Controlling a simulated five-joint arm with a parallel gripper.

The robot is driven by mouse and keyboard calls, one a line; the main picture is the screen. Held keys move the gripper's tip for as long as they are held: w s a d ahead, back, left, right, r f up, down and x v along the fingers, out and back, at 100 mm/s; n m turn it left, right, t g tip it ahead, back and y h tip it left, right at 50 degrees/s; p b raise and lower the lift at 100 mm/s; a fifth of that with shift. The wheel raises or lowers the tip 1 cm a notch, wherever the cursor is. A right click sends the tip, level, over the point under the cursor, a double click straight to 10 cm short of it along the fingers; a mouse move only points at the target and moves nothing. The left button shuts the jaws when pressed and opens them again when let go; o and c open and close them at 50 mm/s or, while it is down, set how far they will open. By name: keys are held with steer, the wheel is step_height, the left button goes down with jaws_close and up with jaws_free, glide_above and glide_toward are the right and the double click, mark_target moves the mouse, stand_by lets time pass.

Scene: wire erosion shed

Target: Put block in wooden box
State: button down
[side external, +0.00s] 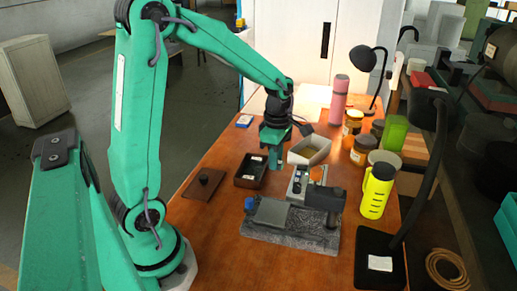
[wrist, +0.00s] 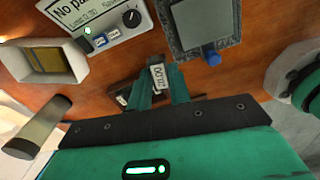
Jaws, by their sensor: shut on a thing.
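My gripper (side external: 275,164) points down behind and right of a small dark brown open box, which I take as the wooden box (side external: 238,181). In the wrist view my gripper (wrist: 160,88) is shut on a small block (wrist: 157,77) with a white lettered label facing the camera. The side view does not show the block clearly. The wooden box has pale labelled things inside. In the wrist view dark parts and a pale label show behind the fingers, mostly hidden by my gripper. I cannot tell whether the block touches the box.
A brown lid with a knob (side external: 203,184) lies left of the box. A pale open tray (side external: 322,152) stands right of my gripper. A grey device with a display (wrist: 100,22) and a stone-based instrument (side external: 285,236) stand in front. A yellow flask (side external: 376,191) and jars line the right.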

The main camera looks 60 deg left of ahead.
steer(key=shift+a+n, duration=0.9)
steer(key=shift+a, duration=0.4)
glide_above(253, 172)
step_height(253, 172, down, 8)
steer(key=shift+r, duration=0.2)
steer(key=shift+f, duration=2)
steer(key=shift+f, duration=0.1)
steer(key=c, duration=1.3)
jaws_free()
